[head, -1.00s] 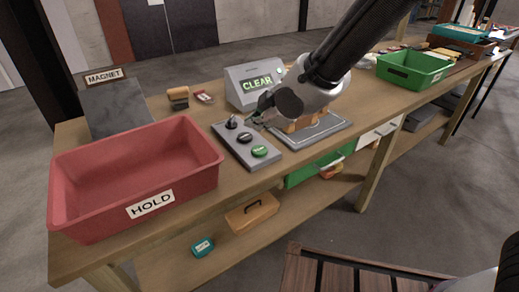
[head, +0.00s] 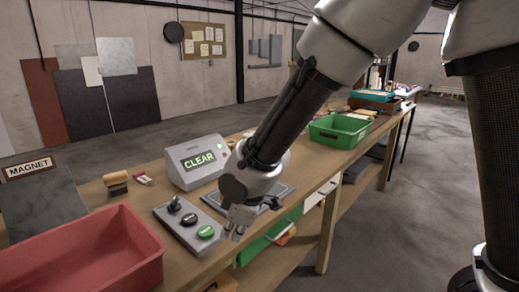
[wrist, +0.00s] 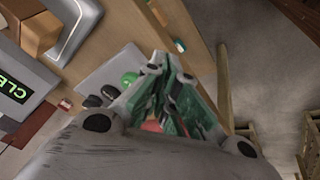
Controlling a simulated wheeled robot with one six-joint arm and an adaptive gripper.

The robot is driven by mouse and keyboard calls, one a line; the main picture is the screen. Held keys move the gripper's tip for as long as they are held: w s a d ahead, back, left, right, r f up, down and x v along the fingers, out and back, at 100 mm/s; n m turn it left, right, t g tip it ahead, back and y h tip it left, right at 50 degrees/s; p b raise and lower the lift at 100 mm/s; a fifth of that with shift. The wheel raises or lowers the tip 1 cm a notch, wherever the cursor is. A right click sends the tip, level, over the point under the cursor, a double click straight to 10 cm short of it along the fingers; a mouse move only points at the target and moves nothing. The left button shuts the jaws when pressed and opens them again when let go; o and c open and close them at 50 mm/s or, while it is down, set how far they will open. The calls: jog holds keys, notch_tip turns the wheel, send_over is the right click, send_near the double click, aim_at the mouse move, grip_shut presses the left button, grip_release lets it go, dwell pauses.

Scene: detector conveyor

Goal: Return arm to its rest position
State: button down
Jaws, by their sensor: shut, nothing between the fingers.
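My gripper (head: 238,232) hangs at the front edge of the workbench (head: 310,190), just right of the control panel. Its fingers are shut with nothing between them. The wrist view shows the shut fingers (wrist: 160,75) over the bench edge. The control panel (head: 188,222) has a dark knob, a black button and a green button. Behind it the detector box (head: 196,162) shows CLEAR on its screen. The grey plate right of the panel is partly hidden by my arm. A brown block (wrist: 32,25) shows in the wrist view.
A red bin (head: 85,250) stands on the bench at left, below the MAGNET slab (head: 40,208). A green bin (head: 340,130) stands farther right. Small blocks (head: 116,183) lie behind the panel. The floor (head: 375,245) right of the bench is clear.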

jog(key=s+d+r+m+h, duration=0.1)
jog(key=s+d+r+m, duration=0.2)
jog(key=d, duration=1.2)
jog(key=s+d+r+m+t+h, duration=0.1)
jog(key=s+d+r+m, duration=0.3)
jog(key=d+r+m, duration=0.4)
jog(key=s+d+r+m+h, duration=0.1)
jog(key=s+d+r+m, duration=0.3)
jog(key=d, duration=1.7)
notch_tip(320, 180, up, 3)
jog(key=shift+d+r+m+t+h, duration=0.1)
jog(key=shift+d+m+t+h, duration=0.25)
jog(key=shift+m, duration=0.85)
